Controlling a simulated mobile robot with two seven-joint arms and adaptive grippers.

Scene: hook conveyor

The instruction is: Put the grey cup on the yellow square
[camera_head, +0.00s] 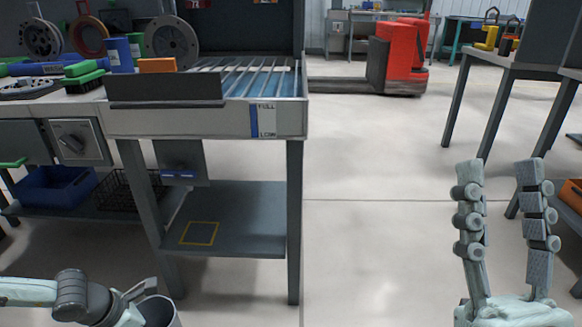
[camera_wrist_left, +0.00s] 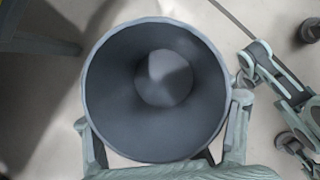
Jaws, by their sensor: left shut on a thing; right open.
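The grey cup (camera_wrist_left: 115,100) is held between the fingers of my left gripper (camera_wrist_left: 165,135), which is shut on it; its open mouth faces the left wrist camera. In the head view the cup (camera_head: 163,311) shows at the bottom edge, partly cut off, with my left gripper (camera_head: 132,300) beside it. The yellow square (camera_head: 199,233) is an outline on the grey lower shelf (camera_head: 245,215) under the conveyor. The cup is in front of and below the square in the picture, apart from it. My right gripper (camera_head: 505,215) is open and empty at the right.
A table leg (camera_head: 294,225) stands at the shelf's right front corner. A blue bin (camera_head: 55,188) and a black wire basket (camera_head: 128,190) sit left of the square. The conveyor (camera_head: 200,120) overhangs the shelf. Open floor (camera_head: 380,190) lies to the right.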

